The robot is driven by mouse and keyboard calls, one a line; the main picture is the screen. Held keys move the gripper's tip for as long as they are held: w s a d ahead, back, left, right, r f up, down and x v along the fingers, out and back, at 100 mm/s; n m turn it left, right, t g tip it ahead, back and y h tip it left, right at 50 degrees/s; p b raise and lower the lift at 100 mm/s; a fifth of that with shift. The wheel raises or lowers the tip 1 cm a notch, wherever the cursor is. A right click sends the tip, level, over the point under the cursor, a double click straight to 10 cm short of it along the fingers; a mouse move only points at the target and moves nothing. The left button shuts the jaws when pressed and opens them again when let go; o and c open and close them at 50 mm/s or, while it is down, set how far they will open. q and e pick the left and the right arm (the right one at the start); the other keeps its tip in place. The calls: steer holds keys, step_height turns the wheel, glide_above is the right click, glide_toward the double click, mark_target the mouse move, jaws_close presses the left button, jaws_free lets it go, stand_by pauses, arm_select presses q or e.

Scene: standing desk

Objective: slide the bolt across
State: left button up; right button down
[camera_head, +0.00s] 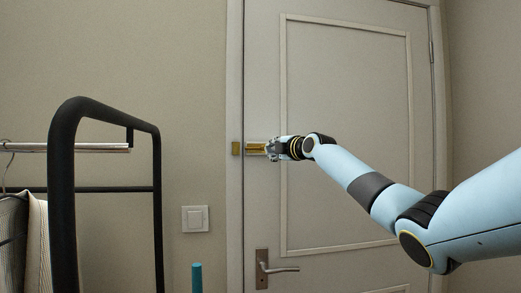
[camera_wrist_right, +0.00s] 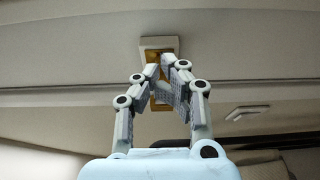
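A brass sliding bolt (camera_head: 254,148) is mounted on the left edge of the grey door, and its brass keeper (camera_head: 236,148) is on the door frame just left of it. In the head view, my right gripper (camera_head: 268,149) is at the bolt's right end and covers part of it. In the right wrist view, the fingers of the right gripper (camera_wrist_right: 165,72) lean in close together over the brass bolt (camera_wrist_right: 154,57). A narrow gap shows between them, but their contact with the bolt's knob is unclear. My left gripper is not in view.
The door (camera_head: 345,130) is closed, with a lever handle (camera_head: 270,268) below the bolt. A light switch (camera_head: 195,218) is on the wall. A black rack (camera_head: 66,190) with hanging clothes stands at left. A teal object (camera_head: 197,278) rises at the bottom edge.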

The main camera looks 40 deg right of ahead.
steer(key=shift+w+a+p, duration=0.35)
steer(key=shift+w+a, duration=0.05)
steer(key=shift+a, duration=0.3)
steer(key=shift+w+a+p, duration=0.3)
steer(key=shift+w+a, duration=0.1)
steer(key=shift+a, duration=0.3)
steer(key=shift+s+a+p, duration=0.2)
steer(key=shift+s+p, duration=0.5)
steer(key=p, duration=0.3)
glide_toward(261, 148)
steer(key=shift+w+a, duration=0.6)
steer(key=shift+w, duration=0.25)
steer(key=shift+f, duration=0.1)
